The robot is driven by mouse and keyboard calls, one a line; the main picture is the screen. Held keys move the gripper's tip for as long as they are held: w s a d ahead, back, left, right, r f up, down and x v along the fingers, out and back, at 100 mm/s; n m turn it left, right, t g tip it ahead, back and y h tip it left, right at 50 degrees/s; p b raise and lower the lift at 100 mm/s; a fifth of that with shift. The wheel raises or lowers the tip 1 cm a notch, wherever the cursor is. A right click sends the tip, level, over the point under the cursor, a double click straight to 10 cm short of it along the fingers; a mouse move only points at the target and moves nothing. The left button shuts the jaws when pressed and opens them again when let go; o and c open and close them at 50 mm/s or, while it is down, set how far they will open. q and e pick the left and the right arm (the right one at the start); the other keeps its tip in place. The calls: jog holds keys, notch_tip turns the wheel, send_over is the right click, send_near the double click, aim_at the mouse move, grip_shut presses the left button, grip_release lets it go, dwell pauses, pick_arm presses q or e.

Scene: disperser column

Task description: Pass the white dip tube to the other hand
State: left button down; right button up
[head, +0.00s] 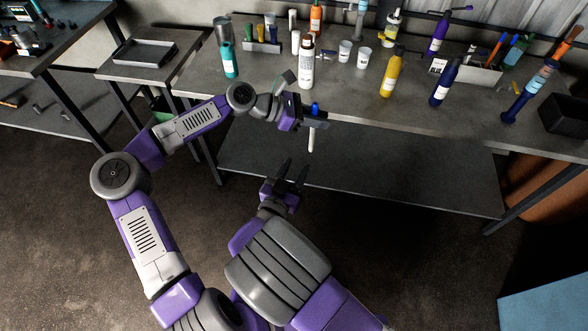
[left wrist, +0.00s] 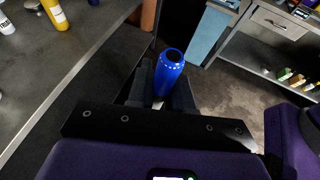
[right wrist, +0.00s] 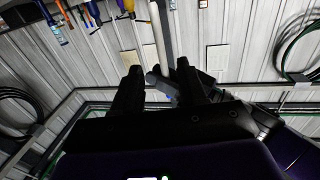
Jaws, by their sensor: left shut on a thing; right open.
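The white dip tube (head: 311,141) hangs upright below my left gripper (head: 313,121), with a blue cylindrical top part (head: 315,108) above the fingers. My left gripper is shut on it, in front of the table edge. In the left wrist view the blue part (left wrist: 169,72) stands between the fingers and hides most of the white tube. My right gripper (head: 291,173) is open and empty, below and slightly left of the tube's lower end, fingers pointing up. In the right wrist view a pale tube (right wrist: 157,28) shows beyond the gap between its fingers (right wrist: 158,85).
The workbench (head: 350,95) carries a white bottle (head: 307,66), a yellow bottle (head: 391,75), a dark blue bottle (head: 443,85), cups (head: 345,50) and a teal bottle (head: 229,60). A lower shelf (head: 400,180) lies behind my grippers. The space around the tube's lower end is clear.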

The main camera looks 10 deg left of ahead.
aim_at(311, 137)
jog(key=w, duration=0.4)
jog(key=w+d, duration=0.1)
jog(key=w, duration=0.2)
jog(key=w+d, duration=0.1)
jog(key=w, duration=0.3)
jog(key=shift+w+d+r, duration=0.1)
jog(key=shift+w+d, duration=0.05)
jog(key=shift+w, duration=0.2)
grip_shut()
pick_arm(q)
jog(key=c, duration=0.9)
grip_release()
jog(key=shift+c, duration=0.2)
